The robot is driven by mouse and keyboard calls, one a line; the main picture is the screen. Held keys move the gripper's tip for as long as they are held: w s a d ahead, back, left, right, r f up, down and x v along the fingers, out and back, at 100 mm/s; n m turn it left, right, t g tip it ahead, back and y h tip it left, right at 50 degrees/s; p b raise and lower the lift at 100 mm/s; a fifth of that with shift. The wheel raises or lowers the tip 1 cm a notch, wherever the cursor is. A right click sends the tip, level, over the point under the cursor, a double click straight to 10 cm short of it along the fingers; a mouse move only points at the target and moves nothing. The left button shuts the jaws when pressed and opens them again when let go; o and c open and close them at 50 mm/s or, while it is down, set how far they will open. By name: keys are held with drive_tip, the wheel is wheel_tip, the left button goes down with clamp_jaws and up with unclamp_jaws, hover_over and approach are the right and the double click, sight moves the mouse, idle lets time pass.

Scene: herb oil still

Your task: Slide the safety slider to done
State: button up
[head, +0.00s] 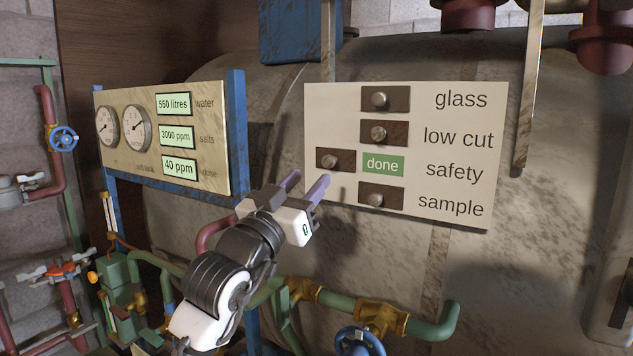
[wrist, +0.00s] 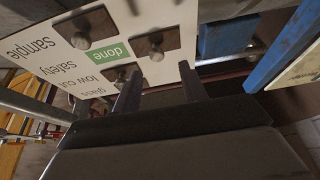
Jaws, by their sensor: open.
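The safety slider (head: 335,160) is a dark brown plate with a round metal knob on the white panel (head: 330,110). It sits left of the other sliders, and the green "done" label (head: 383,164) shows uncovered between it and the word "safety". In the wrist view, which is upside down, the safety slider (wrist: 156,43) and the "done" label (wrist: 109,54) show beyond the fingers. My gripper (head: 306,183) is open and empty, in front of the panel's lower left edge, below and left of the safety knob. The fingers appear apart from the slider.
The glass slider (head: 386,99), low cut slider (head: 384,133) and sample slider (head: 381,195) line up on the same panel. A gauge board (head: 215,140) on a blue frame stands to the left. Green pipes (head: 340,303) and a blue valve wheel (head: 360,342) lie below.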

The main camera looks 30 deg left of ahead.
drive_tip(key=b+v, duration=0.2)
drive_tip(key=v, duration=0.6)
drive_tip(key=shift+s+b, duration=0.25)
drive_tip(key=shift+b, duration=0.1)
drive_tip(key=shift+f, duration=0.15)
